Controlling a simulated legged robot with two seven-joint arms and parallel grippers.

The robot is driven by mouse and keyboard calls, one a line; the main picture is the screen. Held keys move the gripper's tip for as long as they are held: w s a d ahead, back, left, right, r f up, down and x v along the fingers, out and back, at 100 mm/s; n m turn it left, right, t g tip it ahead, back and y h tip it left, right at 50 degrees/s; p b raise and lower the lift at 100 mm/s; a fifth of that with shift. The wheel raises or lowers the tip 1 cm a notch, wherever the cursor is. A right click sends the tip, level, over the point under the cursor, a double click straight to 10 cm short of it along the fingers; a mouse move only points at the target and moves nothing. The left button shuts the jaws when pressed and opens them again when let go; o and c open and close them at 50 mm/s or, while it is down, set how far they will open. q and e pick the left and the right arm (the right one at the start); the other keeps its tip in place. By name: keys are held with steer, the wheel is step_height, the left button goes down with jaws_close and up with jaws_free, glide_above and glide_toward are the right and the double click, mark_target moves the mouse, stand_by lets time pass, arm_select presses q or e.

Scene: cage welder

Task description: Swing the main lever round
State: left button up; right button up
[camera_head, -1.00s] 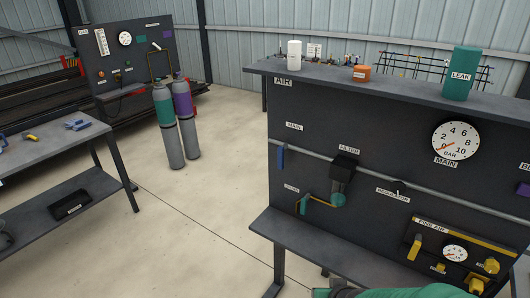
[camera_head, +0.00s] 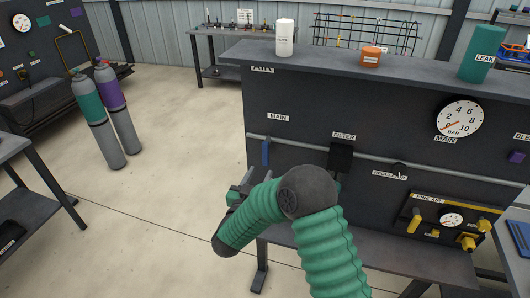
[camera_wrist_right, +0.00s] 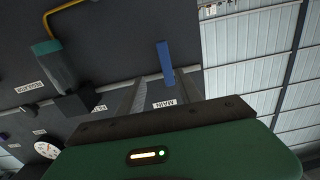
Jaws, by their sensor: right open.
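The main lever is a blue bar (camera_head: 265,151) on the dark air panel, under the MAIN label at the left end of a grey pipe. It hangs down from the pipe. In the right wrist view the blue lever (camera_wrist_right: 164,58) shows ahead of the fingers, nearer the right-hand finger in the picture. My right gripper (camera_head: 243,184) is open and empty, below and left of the lever in the head view, apart from it. My green right arm hides the lower left of the panel. My left gripper is not in view.
The filter block (camera_head: 340,158) sits right of the lever on the same pipe. The main gauge (camera_head: 460,118) and the yellow fine air panel (camera_head: 447,219) are farther right. A shelf (camera_head: 390,255) juts out below. Two gas cylinders (camera_head: 112,115) stand on open floor at left.

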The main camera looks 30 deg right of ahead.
mark_target(265, 156)
steer(key=w+d, duration=0.1)
steer(key=w, duration=0.1)
steer(key=w+d, duration=0.2)
steer(key=w+d+p, duration=0.1)
steer(key=w, duration=0.1)
steer(key=shift+w+d+r, duration=0.15)
steer(key=shift+w+d, duration=0.1)
steer(key=d, duration=0.1)
steer(key=w+d, duration=0.1)
steer(key=shift+d, duration=0.4)
steer(key=shift+w+d+f, duration=0.15)
steer(key=shift+d+f, duration=0.15)
steer(key=shift+a+r, duration=0.2)
steer(key=shift+a, duration=0.3)
steer(key=c, duration=0.6)
steer(key=shift+a, duration=0.1)
steer(key=shift+c, duration=1.2)
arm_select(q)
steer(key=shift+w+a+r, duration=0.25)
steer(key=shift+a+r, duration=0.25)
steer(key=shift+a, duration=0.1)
arm_select(e)
jaws_close()
